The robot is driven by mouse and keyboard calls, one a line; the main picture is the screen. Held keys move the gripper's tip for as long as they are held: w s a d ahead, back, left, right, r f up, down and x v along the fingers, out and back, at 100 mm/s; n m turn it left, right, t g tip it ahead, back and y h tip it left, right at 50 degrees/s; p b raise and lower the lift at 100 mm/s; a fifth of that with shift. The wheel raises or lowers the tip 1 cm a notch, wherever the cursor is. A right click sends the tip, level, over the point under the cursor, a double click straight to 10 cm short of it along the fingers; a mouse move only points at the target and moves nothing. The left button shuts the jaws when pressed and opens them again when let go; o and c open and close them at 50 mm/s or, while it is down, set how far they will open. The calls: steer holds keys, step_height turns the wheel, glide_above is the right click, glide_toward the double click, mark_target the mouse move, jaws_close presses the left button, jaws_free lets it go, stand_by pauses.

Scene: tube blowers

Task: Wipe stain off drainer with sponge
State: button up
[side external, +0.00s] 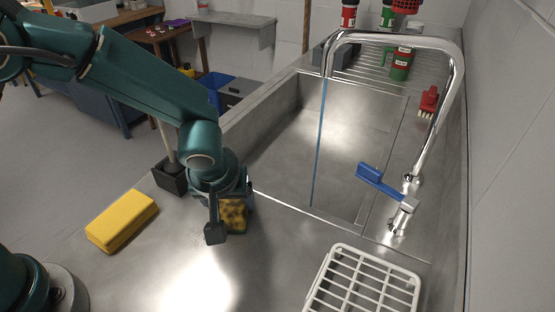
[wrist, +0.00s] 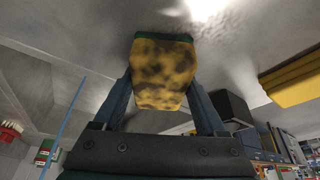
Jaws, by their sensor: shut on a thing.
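A yellow sponge with dark blotches and a green side (wrist: 163,70) sits between the two fingers of my gripper (wrist: 160,98) in the wrist view. In the side external view my gripper (side external: 224,215) is shut on this blotched sponge (side external: 235,214), low over the smooth metal drainer (side external: 270,270) left of the basin. I cannot tell whether the sponge touches the metal. A ribbed metal drainer (side external: 385,70) lies beyond the basin. Bright glare lies on the near metal, and I cannot make out a stain.
A clean yellow block (side external: 122,221) lies left of my gripper. A black holder (side external: 172,180) stands behind it. The sink basin (side external: 330,135), tall chrome faucet (side external: 455,85) with blue lever (side external: 380,183), and white rack (side external: 363,285) are to the right. The near metal between is clear.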

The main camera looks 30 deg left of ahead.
mark_target(198, 247)
steer(key=shift+w, duration=0.5)
steer(key=shift+s, duration=5.4)
steer(key=shift+a, duration=0.3)
steer(key=shift+w, duration=5.4)
steer(key=shift+s+d, duration=0.1)
steer(key=shift+s, duration=5.3)
step_height(198, 247, up, 8)
steer(key=shift+r, duration=0.15)
